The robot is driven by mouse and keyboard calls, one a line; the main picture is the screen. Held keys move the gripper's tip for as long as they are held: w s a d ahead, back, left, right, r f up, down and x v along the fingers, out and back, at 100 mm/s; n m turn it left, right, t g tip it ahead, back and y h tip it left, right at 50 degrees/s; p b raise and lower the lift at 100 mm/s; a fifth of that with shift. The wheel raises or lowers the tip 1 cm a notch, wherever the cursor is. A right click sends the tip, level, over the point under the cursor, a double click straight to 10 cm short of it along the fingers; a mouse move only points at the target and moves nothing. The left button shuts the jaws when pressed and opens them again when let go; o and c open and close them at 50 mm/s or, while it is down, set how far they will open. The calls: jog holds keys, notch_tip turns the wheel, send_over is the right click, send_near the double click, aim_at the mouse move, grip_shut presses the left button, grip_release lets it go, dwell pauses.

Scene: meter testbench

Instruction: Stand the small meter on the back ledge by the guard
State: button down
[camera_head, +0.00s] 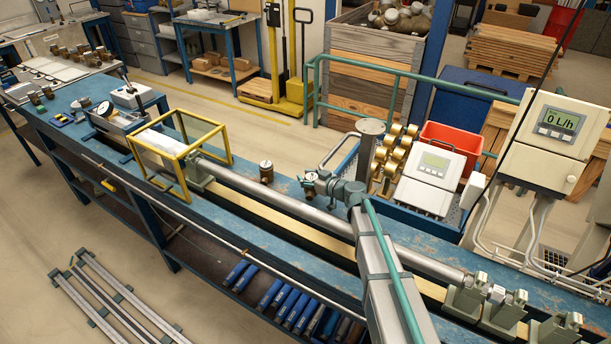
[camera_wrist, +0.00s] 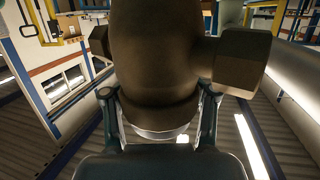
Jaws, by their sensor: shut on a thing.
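My gripper (camera_head: 318,187) is over the blue bench in the head view, to the right of the yellow guard frame (camera_head: 187,153). It is shut on a small meter (camera_head: 309,177), which looks small and partly hidden by the fingers there. In the wrist view my gripper (camera_wrist: 160,104) has a finger on each side of the brown, rounded meter body (camera_wrist: 155,55). A stub sticks out to its right. The back ledge (camera_head: 243,170) is the blue strip behind the rail. I cannot tell whether the held meter touches it.
Another brown meter (camera_head: 266,172) with a pale top stands on the ledge between the guard and my gripper. A grey pipe (camera_head: 270,192) runs along the bench. A blue tray (camera_head: 425,200) with brass parts and a white display unit (camera_head: 430,170) lies to the right.

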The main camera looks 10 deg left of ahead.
jog(key=shift+f+b, duration=0.6)
jog(key=shift+b, duration=1)
jog(key=shift+c, duration=1.6)
grip_release()
jog(key=shift+r, duration=0.15)
jog(key=r+p, duration=0.1)
jog(key=p, duration=0.3)
jog(key=shift+r, duration=0.3)
jog(key=s+d+b, duration=0.1)
jog(key=d+b, duration=0.1)
jog(key=shift+s+f+b, duration=0.3)
jog(key=shift+s+b, duration=0.05)
jog(key=shift+s, duration=0.05)
jog(key=b+v, duration=0.3)
jog(key=v, duration=0.6)
jog(key=shift+d+r+b, duration=0.2)
jog(key=shift+r+b, duration=0.15)
jog(key=shift+b, duration=0.05)
